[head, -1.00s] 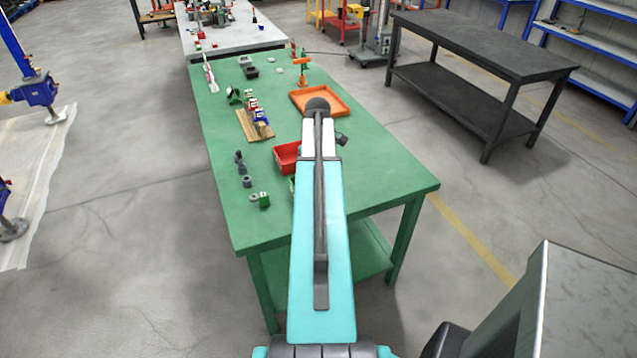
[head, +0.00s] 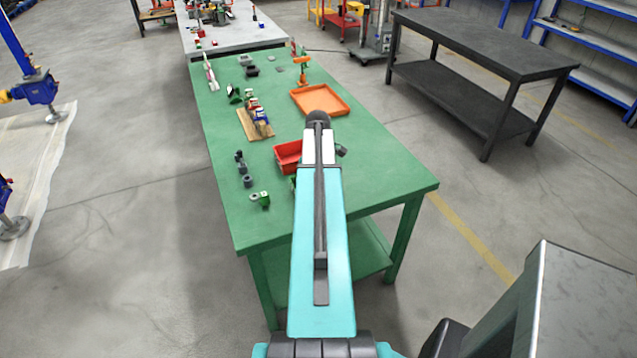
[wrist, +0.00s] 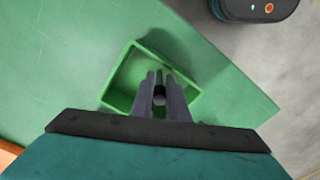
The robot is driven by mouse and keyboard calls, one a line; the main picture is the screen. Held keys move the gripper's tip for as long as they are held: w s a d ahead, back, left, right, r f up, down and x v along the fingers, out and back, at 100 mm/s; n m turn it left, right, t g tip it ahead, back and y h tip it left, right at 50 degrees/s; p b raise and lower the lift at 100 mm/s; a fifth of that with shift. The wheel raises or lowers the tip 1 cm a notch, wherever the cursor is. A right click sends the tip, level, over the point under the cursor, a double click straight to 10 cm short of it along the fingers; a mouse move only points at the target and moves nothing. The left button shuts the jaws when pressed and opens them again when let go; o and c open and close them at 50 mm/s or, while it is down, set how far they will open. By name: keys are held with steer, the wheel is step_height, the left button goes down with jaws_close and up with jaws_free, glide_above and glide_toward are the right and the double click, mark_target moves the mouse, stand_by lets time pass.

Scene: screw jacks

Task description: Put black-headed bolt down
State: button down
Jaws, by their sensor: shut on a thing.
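In the wrist view my gripper (wrist: 159,76) is shut on a small dark and grey piece, the black-headed bolt (wrist: 158,97), mostly hidden between the fingers. The fingers are over an open green bin (wrist: 119,73) on the green table (wrist: 60,55). I cannot tell how high the bolt is above the bin floor. In the head view my own arm hides the gripper, the bolt and nearly all of the green bin.
In the head view a red bin (head: 287,155) stands just left of my arm, and an orange tray (head: 335,98) lies farther back. A wooden board (head: 247,124) with parts and several small dark pieces are to the left. The table's front right is clear.

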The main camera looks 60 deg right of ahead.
steer(key=shift+f, duration=0.15)
steer(key=c, duration=2)
jaws_free()
steer(key=shift+r+b, duration=1.95)
steer(key=shift+r, duration=4.2)
